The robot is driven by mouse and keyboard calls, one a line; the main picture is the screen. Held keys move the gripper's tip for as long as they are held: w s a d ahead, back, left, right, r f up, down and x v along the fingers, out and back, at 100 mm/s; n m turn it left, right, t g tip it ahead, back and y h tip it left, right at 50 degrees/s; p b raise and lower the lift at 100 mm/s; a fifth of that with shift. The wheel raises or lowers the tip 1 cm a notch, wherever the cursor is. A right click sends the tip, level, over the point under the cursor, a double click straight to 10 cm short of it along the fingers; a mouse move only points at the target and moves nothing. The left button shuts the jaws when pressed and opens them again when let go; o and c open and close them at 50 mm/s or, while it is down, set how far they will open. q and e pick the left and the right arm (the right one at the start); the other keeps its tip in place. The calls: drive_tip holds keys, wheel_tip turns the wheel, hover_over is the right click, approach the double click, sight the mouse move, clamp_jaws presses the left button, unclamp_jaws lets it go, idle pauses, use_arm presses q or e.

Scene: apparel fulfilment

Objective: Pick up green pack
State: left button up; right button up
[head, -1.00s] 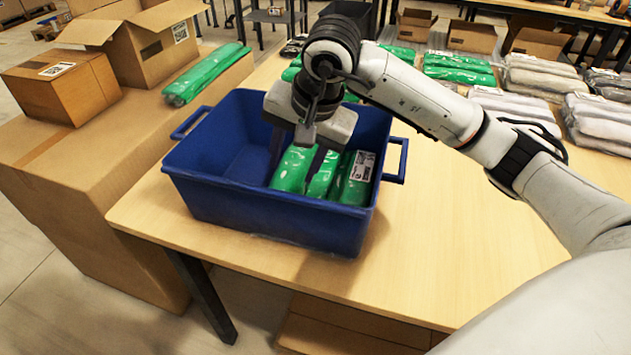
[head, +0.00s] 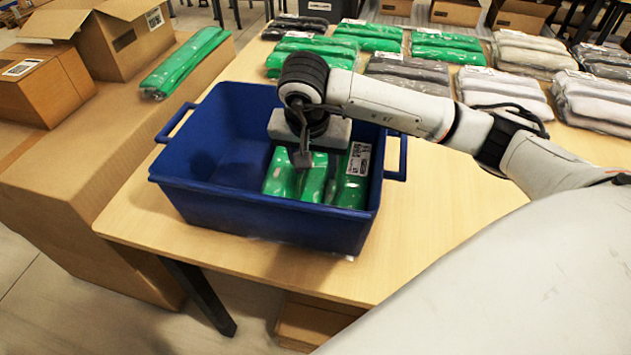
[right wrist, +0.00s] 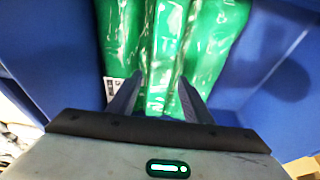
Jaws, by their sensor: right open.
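Green packs in clear, shiny wrap lie side by side in the right part of a blue bin (head: 265,222). The left one (head: 279,178) is under my right gripper, and the right one (head: 352,188) carries a white label. My right gripper (head: 303,160) is over the packs inside the bin. In the right wrist view, its two fingers (right wrist: 160,82) are apart and straddle the middle green pack (right wrist: 161,50). Whether they touch it I cannot tell. My left gripper is not in view.
Another green pack (head: 185,62) lies on a large cardboard box (head: 75,190) at left. More green packs (head: 312,58), grey packs (head: 408,70) and white packs (head: 590,100) lie in rows on the table (head: 440,220) behind and right of the bin.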

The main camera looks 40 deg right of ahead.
sight(316, 177)
drive_tip(key=x, duration=0.3)
drive_tip(key=shift+a+f, duration=0.1)
drive_tip(key=shift+f, duration=0.25)
drive_tip(key=c, duration=1)
drive_tip(key=shift+w+r, duration=0.1)
clamp_jaws()
drive_tip(key=shift+r, duration=0.1)
